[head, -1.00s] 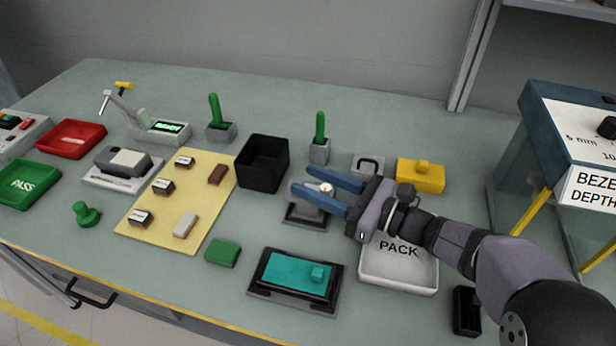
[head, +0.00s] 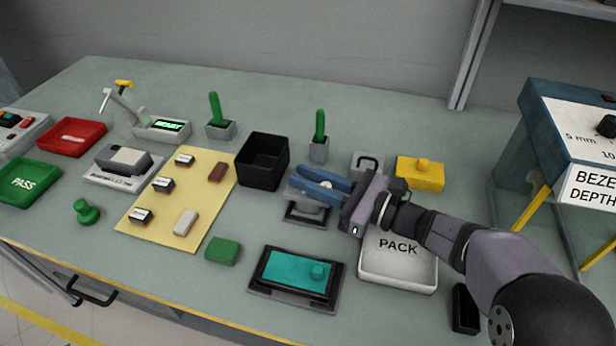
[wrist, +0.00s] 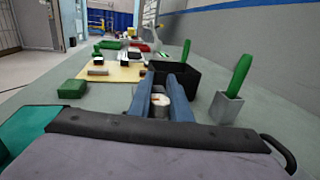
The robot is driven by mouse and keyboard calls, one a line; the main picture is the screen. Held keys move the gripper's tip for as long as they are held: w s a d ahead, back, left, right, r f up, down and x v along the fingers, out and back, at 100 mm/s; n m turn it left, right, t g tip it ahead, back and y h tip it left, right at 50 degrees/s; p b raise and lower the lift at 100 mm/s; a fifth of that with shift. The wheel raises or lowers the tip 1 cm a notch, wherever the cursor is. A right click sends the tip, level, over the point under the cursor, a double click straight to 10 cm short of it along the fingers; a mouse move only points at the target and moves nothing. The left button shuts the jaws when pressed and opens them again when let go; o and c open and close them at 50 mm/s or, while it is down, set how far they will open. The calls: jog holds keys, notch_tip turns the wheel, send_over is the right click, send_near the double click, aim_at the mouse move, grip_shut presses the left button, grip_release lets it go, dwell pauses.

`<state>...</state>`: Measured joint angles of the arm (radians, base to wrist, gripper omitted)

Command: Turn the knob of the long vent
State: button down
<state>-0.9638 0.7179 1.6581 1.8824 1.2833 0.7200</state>
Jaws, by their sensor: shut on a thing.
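My gripper (head: 312,184) is shut on a small round, pale-topped knob, which shows between the blue fingers in the wrist view (wrist: 159,100). The knob stands over a grey block on a dark-edged fixture (head: 306,216), mostly hidden beneath the fingers. I cannot tell the full shape of this block or whether it is the long vent. A teal block with a small knob (head: 296,271) lies in a black frame in front. A yellow block with a round knob (head: 420,174) lies behind my wrist.
A black open bin (head: 262,162) stands just left of my gripper. Green upright handles in grey holders (head: 319,148) stand behind. A white PACK tray (head: 398,270) lies below my wrist. A yellow board (head: 205,220) holds several small parts. The BEZEL DEPTH box (head: 560,150) stands right.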

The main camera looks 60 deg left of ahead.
jog(key=shift+g, duration=0.3)
jog(key=n+g+h, duration=0.2)
jog(key=s+n+g+h+p, duration=0.1)
jog(key=g, duration=0.1)
jog(key=shift+d+n+h, duration=0.4)
jog(key=shift+s+d+n+g+h+p, duration=0.2)
jog(key=shift+n+g+h, duration=0.45)
jog(key=shift+h, duration=0.3)
jog(key=shift+s+d+n+g+h+p, duration=0.1)
jog(key=shift+d+n+g+h, duration=0.1)
jog(key=shift+n+g+h, duration=0.5)
jog(key=shift+d+n+h, duration=0.15)
jog(key=shift+n+h, duration=0.3)
jog(key=shift+h, duration=0.3)
jog(key=c, duration=1.6)
grip_release()
jog(key=shift+r, duration=5)
